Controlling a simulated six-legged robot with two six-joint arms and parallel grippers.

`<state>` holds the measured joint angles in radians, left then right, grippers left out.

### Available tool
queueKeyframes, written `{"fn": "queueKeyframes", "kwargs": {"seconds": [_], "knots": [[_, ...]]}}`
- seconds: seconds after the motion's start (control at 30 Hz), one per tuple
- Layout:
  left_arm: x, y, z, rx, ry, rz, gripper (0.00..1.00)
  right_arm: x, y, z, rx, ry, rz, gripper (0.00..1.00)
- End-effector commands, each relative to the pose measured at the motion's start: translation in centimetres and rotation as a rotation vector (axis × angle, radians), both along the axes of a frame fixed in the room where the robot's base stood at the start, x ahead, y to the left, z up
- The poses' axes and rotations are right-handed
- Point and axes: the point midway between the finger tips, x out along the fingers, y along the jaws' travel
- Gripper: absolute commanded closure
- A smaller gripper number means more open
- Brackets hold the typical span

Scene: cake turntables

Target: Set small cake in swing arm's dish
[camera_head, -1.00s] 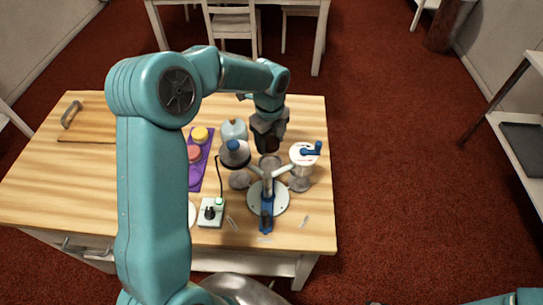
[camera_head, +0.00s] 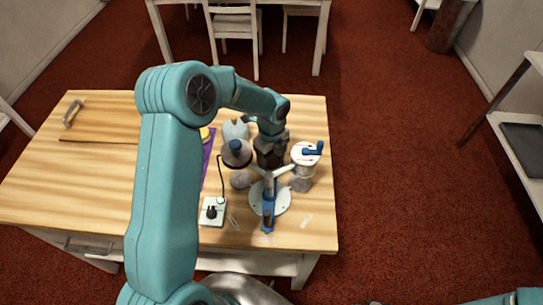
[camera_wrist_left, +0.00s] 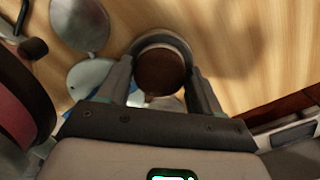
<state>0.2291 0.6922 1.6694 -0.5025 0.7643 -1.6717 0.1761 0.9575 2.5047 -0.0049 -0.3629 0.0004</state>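The small brown cake (camera_wrist_left: 160,74) sits between my left gripper's fingers in the left wrist view. A grey rim (camera_wrist_left: 160,38) shows around its far side, apparently the dish below; I cannot tell whether the cake touches it. My left gripper (camera_head: 270,163) is over the far side of the swing-arm stand and hides that dish in the head view; its fingers (camera_wrist_left: 160,80) look closed on the cake's sides. The stand has a white round base (camera_head: 284,207), a blue post and pale arms. My right gripper is out of view.
A grey domed thing with a blue knob (camera_head: 237,153) and a white canister with a blue handle (camera_head: 306,156) flank the gripper closely. A purple mat (camera_head: 209,163) with a yellow cake (camera_head: 205,134) is partly behind my arm. A switch box (camera_head: 212,212) stands front left.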

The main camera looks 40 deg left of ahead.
Motion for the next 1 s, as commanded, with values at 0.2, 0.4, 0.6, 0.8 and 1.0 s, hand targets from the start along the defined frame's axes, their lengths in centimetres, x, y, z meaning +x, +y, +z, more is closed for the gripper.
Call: {"fn": "queueKeyframes", "kwargs": {"seconds": [0.2, 0.4, 0.6, 0.8, 1.0], "knots": [[0.0, 0.0, 0.0, 0.000, 0.000, 0.000, 0.17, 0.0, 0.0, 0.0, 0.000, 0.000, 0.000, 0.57], [0.0, 0.0, 0.8, 0.001, -0.001, 0.000, 0.17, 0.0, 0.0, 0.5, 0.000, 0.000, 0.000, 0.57], [0.1, 0.0, 4.4, 0.002, -0.007, 0.000, 0.17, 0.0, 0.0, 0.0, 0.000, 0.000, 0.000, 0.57], [0.1, 0.0, 9.0, 0.000, -0.005, 0.001, 0.17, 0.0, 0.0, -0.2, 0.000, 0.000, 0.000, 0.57], [0.1, 0.0, 11.8, 0.001, -0.002, 0.001, 0.17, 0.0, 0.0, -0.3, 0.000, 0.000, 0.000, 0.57]]}}
